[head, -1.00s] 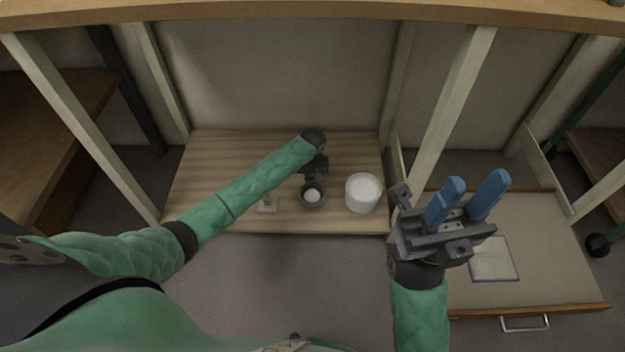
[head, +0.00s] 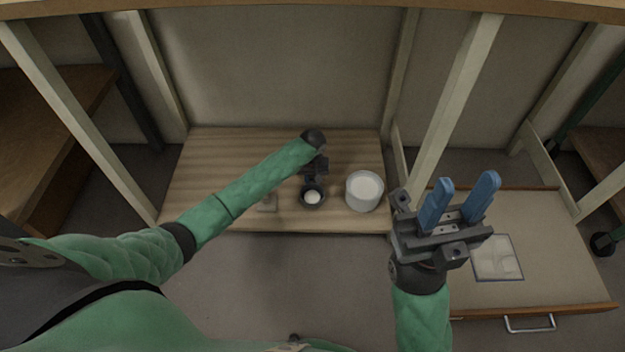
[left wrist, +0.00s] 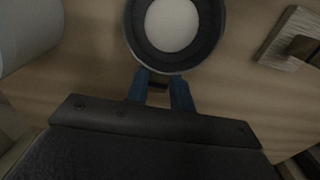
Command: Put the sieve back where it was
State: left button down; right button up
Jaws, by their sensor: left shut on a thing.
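The sieve (head: 312,198) is a small round dark-rimmed piece with a white round middle, low over the wooden shelf or resting on it; I cannot tell which. In the left wrist view the dark ring (left wrist: 218,30) is at the top centre. My right gripper (head: 459,203) is open and empty, raised in front of the drawer, fingers upward.
A white cylindrical container (head: 364,191) stands just right of the sieve. A small pale block (head: 267,203) lies to its left on the shelf (head: 215,165). A framed pane (head: 497,257) lies in the open drawer (head: 560,270) at right. Pale posts flank the shelf.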

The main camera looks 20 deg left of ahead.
pick_arm(q)
jog(key=shift+r+p, duration=0.1)
jog(key=shift+p, duration=0.6)
jog(key=shift+f+p, duration=0.25)
jog(key=shift+p, duration=0.35)
jog(key=shift+f+p, duration=0.4)
jog(key=shift+p, duration=0.05)
dwell(1.2)
jog(key=c, duration=1.1)
grip_release()
jog(key=shift+c, duration=0.2)
